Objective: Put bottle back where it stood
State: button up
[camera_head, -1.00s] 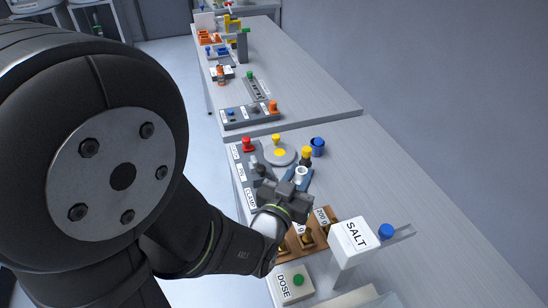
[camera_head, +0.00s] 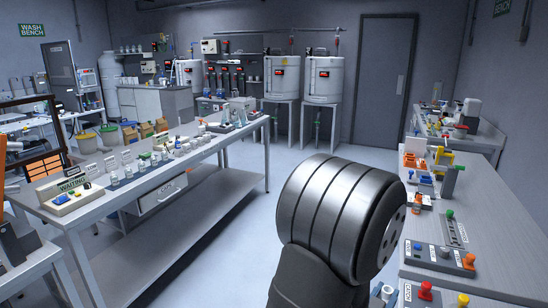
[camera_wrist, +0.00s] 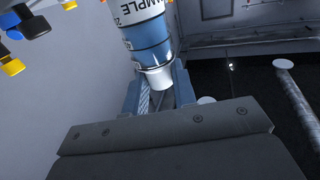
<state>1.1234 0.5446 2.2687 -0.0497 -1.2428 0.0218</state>
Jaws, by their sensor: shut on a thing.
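The bottle (camera_wrist: 148,42) shows in the wrist view, white with a blue band and a black label of which "AMPLE" can be read. My gripper (camera_wrist: 158,86) is shut on it, with blue fingers on either side of its narrower white end. The bottle's far end is cut off by the top of the picture. In the head view my gripper and the bottle are out of sight; only a thick arm link of mine shows. Several small white containers (camera_head: 141,163) stand along the long bench at left. I cannot tell which spot there is the bottle's own.
The long grey bench (camera_head: 197,165) carries a panel marked "WAITING" (camera_head: 73,194) at its near end. The right bench (camera_head: 478,200) holds coloured knobs and fixtures. Clear floor lies between the benches. Tanks (camera_head: 322,80) stand at the back beside a grey door (camera_head: 386,85).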

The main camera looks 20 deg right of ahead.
jog(key=w+a+f+n+t+y, duration=0.35)
jog(key=w+a, duration=0.55)
jog(key=w, duration=0.3)
jog(key=w+a+f+n+t+y, duration=0.3)
jog(key=w+a+f+t+y, duration=0.1)
jog(key=w+a, duration=0.7)
jog(key=w+a+f+n+t+y, duration=0.1)
jog(key=w+a+f+n+y, duration=0.15)
jog(key=a, duration=0.55)
jog(key=w+a+f+n+y, duration=0.1)
jog(key=w+a+f+y, duration=0.15)
jog(key=a, duration=0.55)
jog(key=w+a+f+n+t+y, duration=0.1)
jog(key=w+a+n+y, duration=0.15)
jog(key=a, duration=0.55)
jog(key=s+f, duration=0.4)
jog(key=f, duration=0.3)
jog(key=shift+a+y, duration=0.2)
jog(key=shift+y, duration=0.2)
jog(key=shift+s, duration=0.1)
